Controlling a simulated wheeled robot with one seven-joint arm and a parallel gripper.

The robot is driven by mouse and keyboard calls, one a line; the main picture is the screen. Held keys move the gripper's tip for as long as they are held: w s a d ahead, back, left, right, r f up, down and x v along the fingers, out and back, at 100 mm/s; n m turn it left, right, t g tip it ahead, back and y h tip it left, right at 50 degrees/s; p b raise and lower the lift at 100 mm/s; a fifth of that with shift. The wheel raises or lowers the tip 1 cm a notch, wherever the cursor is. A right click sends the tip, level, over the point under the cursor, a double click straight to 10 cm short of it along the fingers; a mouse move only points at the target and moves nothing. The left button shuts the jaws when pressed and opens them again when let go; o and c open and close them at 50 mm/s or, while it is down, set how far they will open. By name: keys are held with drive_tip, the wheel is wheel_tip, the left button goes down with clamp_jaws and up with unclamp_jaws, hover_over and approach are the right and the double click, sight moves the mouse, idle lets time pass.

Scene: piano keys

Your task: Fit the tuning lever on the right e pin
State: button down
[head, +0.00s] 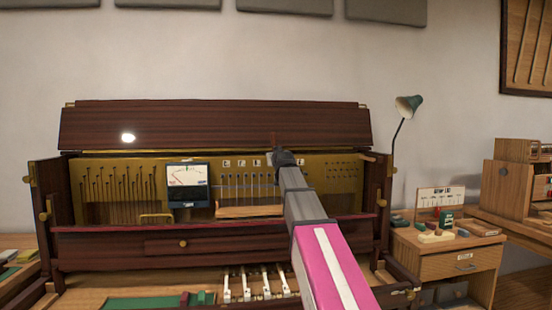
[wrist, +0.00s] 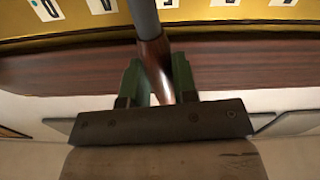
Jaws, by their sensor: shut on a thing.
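My gripper (wrist: 157,78) is shut on the tuning lever's brown wooden handle (wrist: 153,54), seen in the wrist view between two green fingers. The lever's grey shaft (wrist: 144,16) runs out of the top of that view, so its tip is hidden. In the head view my gripper (head: 282,157) is in front of the piano's upper part, and a bit of the brown handle (head: 274,142) stands above it. Tuning pins (head: 243,188) stand in a row on the brass plate (head: 345,176), under small white label cards (head: 227,163). I cannot read which is e. My arm covers some.
A meter (head: 187,185) stands left of the labelled pins. A wooden strip (head: 235,211) lies below them. The raised lid (head: 210,127) is behind and above. A side cabinet (head: 450,263) and green lamp (head: 408,106) are at the right.

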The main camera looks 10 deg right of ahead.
drive_tip(key=shift+w, duration=1.85)
idle(0.5)
drive_tip(key=shift+c, duration=0.6)
unclamp_jaws()
drive_tip(key=s, duration=0.9)
idle(0.3)
